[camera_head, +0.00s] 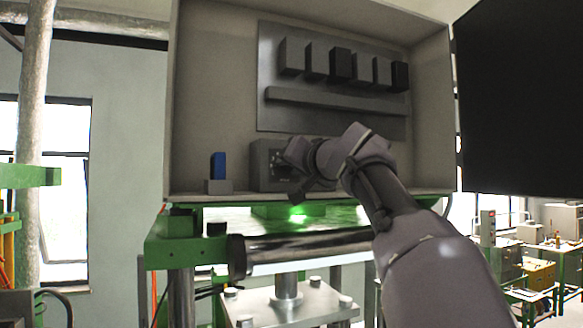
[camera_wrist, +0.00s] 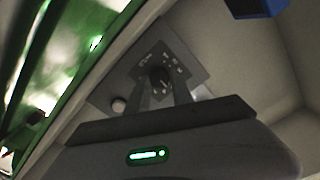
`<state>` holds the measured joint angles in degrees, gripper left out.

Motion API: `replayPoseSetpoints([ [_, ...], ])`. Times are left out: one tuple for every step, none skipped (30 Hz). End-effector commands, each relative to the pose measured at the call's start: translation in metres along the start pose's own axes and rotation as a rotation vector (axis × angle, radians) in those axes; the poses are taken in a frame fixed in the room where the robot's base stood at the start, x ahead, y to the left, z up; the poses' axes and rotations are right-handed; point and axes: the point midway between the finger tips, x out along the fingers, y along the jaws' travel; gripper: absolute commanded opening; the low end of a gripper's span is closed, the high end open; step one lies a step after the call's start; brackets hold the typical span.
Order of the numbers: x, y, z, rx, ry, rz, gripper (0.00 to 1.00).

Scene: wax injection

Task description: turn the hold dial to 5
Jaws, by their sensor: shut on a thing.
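The hold dial (camera_wrist: 159,77) is a dark round knob on a grey plate with small pale marks around it, in the wrist view. The marks are too small to read, and I cannot tell which number the dial points to. My gripper (camera_wrist: 160,88) has its two fingers on either side of the dial, shut on it. In the head view my gripper (camera_head: 288,170) is at the front of the small grey control box (camera_head: 262,158) inside the cabinet. The arm and wrist hide most of that box's front, including the dial.
A pale round button (camera_wrist: 118,105) sits beside the dial plate. A blue block (camera_head: 218,165) stands on a small grey base left of the box. Several dark and grey blocks (camera_head: 341,65) line the cabinet's back panel above a ledge (camera_head: 330,104). A green-framed press (camera_head: 172,251) is below.

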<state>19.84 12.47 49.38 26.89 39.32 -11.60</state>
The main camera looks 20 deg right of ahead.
Motion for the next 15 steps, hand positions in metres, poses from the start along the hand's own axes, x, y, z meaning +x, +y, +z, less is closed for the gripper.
replayPoseSetpoints([
  [-0.0015, -0.0022, -0.0033, -0.007, 0.008, -0.003, 0.00],
  [-0.0015, -0.0023, -0.0033, -0.009, 0.008, -0.003, 0.00],
  [-0.0015, -0.0023, -0.0034, -0.011, 0.008, -0.003, 0.00],
  [-0.0015, -0.0024, -0.0034, -0.012, 0.008, -0.003, 0.00],
  [-0.0016, -0.0024, -0.0035, -0.013, 0.008, -0.003, 0.00],
  [-0.0016, -0.0024, -0.0035, -0.014, 0.008, -0.003, 0.00],
  [-0.0016, -0.0025, -0.0035, -0.014, 0.008, -0.003, 0.00],
  [-0.0016, -0.0025, -0.0035, -0.014, 0.008, -0.003, 0.00],
  [-0.0016, -0.0025, -0.0035, -0.014, 0.008, -0.003, 0.00],
  [-0.0016, -0.0025, -0.0035, -0.014, 0.008, -0.003, 0.00],
  [-0.0016, -0.0025, -0.0035, -0.014, 0.008, -0.003, 0.00],
  [-0.0016, -0.0025, -0.0035, -0.014, 0.008, -0.003, 0.00],
  [-0.0016, -0.0025, -0.0035, -0.013, 0.008, -0.003, 0.00],
  [-0.0016, -0.0025, -0.0035, -0.013, 0.008, -0.003, 0.00],
  [-0.0016, -0.0025, -0.0035, -0.013, 0.008, -0.003, 0.33],
])
